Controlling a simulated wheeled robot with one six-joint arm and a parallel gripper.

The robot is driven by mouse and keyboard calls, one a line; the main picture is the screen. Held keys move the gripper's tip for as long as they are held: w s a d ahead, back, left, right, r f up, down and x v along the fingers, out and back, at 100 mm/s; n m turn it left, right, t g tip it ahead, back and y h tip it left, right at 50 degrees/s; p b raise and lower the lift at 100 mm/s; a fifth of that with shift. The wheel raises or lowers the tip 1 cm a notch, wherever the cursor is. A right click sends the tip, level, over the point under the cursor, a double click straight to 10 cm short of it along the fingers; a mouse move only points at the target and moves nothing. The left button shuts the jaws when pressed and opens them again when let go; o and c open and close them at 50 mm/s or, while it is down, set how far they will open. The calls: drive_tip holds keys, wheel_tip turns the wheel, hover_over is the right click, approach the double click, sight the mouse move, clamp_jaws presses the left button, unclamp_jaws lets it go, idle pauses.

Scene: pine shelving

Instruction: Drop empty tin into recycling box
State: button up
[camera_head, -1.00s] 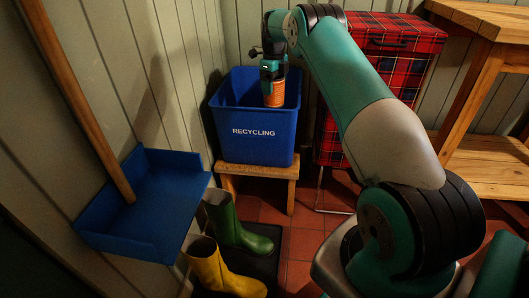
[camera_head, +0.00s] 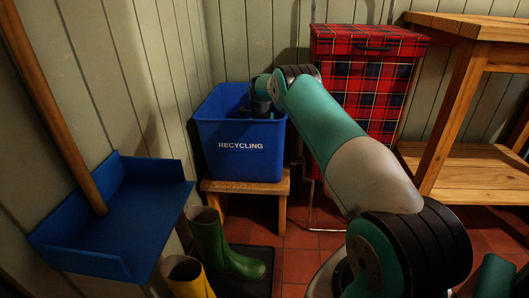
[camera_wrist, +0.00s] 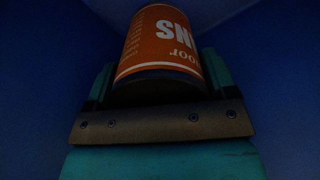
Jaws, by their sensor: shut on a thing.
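The blue recycling box (camera_head: 241,150), lettered RECYCLING, stands upright on a small wooden stool. My gripper reaches down inside the box, and its fingers are hidden behind the box's front wall in the head view. In the wrist view my gripper (camera_wrist: 160,88) is shut on an orange tin (camera_wrist: 160,45) with white lettering. Dark blue box walls surround the tin there. How far the tin is from the box floor I cannot tell.
The wooden stool (camera_head: 245,187) bears the box. A red tartan bag (camera_head: 365,80) stands to its right, beside a pine shelf (camera_head: 470,165). Green boots (camera_head: 212,245) and yellow boots (camera_head: 187,278) stand below. A blue dustpan (camera_head: 130,215) is at the left.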

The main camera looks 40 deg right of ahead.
wheel_tip(320, 180, down, 4)
drive_tip(key=shift+r+b, duration=0.15)
drive_tip(key=shift+b, duration=0.35)
drive_tip(key=shift+f, duration=0.65)
drive_tip(key=o, duration=0.9)
drive_tip(key=shift+c, duration=0.2)
wheel_tip(320, 180, up, 13)
drive_tip(key=p, duration=0.4)
drive_tip(key=shift+r+p, duration=0.2)
drive_tip(key=shift+p, duration=0.15)
